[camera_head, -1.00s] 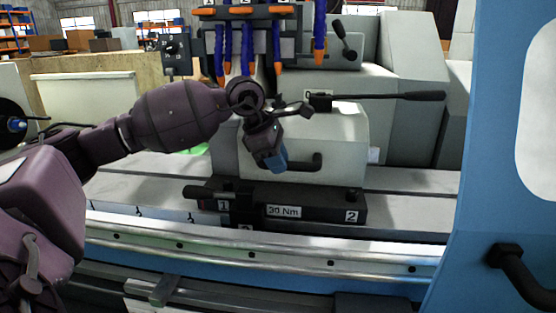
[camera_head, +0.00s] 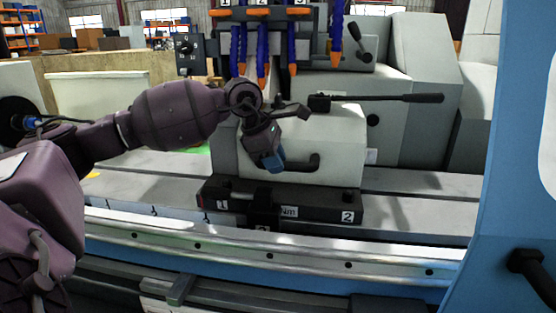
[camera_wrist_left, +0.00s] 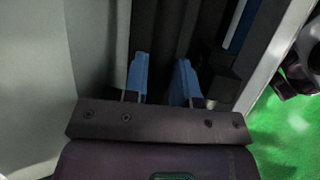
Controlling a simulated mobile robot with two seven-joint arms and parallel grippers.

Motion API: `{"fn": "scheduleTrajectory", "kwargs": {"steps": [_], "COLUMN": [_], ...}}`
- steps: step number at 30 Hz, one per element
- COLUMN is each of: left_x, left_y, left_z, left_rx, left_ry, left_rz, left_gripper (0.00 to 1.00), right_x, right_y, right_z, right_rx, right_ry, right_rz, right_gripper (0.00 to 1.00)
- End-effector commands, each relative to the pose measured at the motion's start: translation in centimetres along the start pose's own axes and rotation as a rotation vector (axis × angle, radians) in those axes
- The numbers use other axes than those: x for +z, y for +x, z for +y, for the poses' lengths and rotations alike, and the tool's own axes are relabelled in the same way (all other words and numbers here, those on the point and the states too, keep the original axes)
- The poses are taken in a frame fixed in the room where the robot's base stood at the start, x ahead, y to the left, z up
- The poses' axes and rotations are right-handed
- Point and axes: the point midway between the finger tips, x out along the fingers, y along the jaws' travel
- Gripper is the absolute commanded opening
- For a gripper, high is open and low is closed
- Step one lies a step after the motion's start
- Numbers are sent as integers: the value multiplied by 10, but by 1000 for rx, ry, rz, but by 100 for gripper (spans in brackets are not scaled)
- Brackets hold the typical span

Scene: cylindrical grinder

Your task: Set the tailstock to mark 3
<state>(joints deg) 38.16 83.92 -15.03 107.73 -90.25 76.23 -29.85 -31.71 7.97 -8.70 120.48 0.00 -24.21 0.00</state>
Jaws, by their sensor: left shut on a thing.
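The tailstock (camera_head: 335,140) is a pale grey block on a black base (camera_head: 315,210) on the machine table. The base carries labels 1 and 2 and a partly covered "Nm" label. A black handle (camera_head: 303,165) is on the tailstock's front, and a long black lever (camera_head: 385,98) is on top. My left gripper (camera_head: 272,163) is shut on this handle at its left part. The left wrist view shows its blue fingertips (camera_wrist_left: 162,85) a little apart; what lies between is too dark to make out. Small marks (camera_head: 153,209) line the table left of the base; their numbers are unreadable. My right gripper is out of view.
A dark block (camera_head: 263,210) stands in front of the base. A metal rail with bolts (camera_head: 270,256) runs along the front. Blue and orange coolant hoses (camera_head: 263,55) hang above the tailstock. A blue panel (camera_head: 485,230) stands at right. The table left of the base is clear.

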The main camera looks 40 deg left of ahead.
Motion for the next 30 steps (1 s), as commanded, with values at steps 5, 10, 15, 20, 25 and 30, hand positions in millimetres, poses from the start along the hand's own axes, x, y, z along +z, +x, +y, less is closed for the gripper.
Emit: {"fn": "scheduleTrajectory", "kwargs": {"steps": [5, 10, 15, 20, 25, 30], "left_x": [3, 3, 3, 3, 3, 2], "left_y": [1, 1, -2, -20, -51, -81], "left_z": [0, 0, 0, 0, 0, 0], "left_rx": [0, 0, 1, 4, 6, 5], "left_ry": [-1, 0, 0, 0, 0, 0], "left_rz": [-10, -10, -10, -9, -10, -10], "left_gripper": [48, 51, 51, 51, 51, 51], "right_x": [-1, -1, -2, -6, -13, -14], "right_y": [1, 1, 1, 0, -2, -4], "right_z": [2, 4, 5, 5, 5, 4], "right_rx": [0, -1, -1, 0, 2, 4], "right_ry": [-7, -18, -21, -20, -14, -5], "right_rz": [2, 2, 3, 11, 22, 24], "right_gripper": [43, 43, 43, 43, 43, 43]}}
